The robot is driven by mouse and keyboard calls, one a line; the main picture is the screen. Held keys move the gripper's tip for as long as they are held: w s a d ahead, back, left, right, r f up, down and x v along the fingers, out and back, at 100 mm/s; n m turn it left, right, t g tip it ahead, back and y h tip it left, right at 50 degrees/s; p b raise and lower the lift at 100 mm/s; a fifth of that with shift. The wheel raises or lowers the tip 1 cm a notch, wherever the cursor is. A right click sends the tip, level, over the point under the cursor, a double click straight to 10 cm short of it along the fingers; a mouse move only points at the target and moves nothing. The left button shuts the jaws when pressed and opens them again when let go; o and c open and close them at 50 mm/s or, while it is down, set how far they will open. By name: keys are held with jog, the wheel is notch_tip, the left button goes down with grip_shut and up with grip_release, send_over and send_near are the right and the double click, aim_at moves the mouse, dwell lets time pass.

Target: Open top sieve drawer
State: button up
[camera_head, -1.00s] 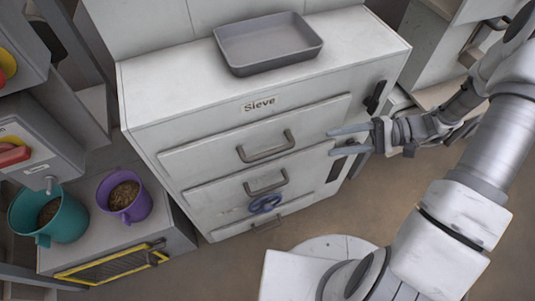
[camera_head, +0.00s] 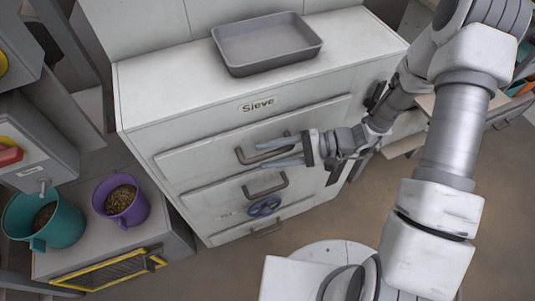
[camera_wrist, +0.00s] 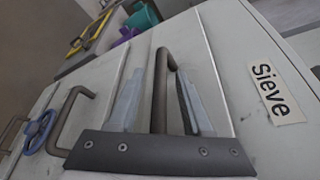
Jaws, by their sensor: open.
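The white sieve cabinet (camera_head: 135,108) has a top drawer (camera_head: 190,158) under a "Sieve" label (camera_head: 258,104); the label also shows in the wrist view (camera_wrist: 270,88). The top drawer looks shut. Its dark bar handle (camera_head: 243,157) shows in the wrist view (camera_wrist: 159,95) between the two fingers of my gripper (camera_wrist: 162,95). My gripper is open, with one finger on either side of the bar and gaps to both. In the head view, my gripper (camera_head: 276,153) reaches in from the right, and its fingers overlap the right part of the handle.
A second drawer handle (camera_head: 266,184) and a blue handwheel (camera_head: 264,206) sit below. A grey tray (camera_head: 266,70) stands on the cabinet top. Purple (camera_head: 121,201) and teal (camera_head: 62,225) pellet-filled containers stand at left. Open floor lies in front of the cabinet.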

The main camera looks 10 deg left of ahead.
jog(key=shift+a, duration=0.3)
grip_shut()
dwell(1.3)
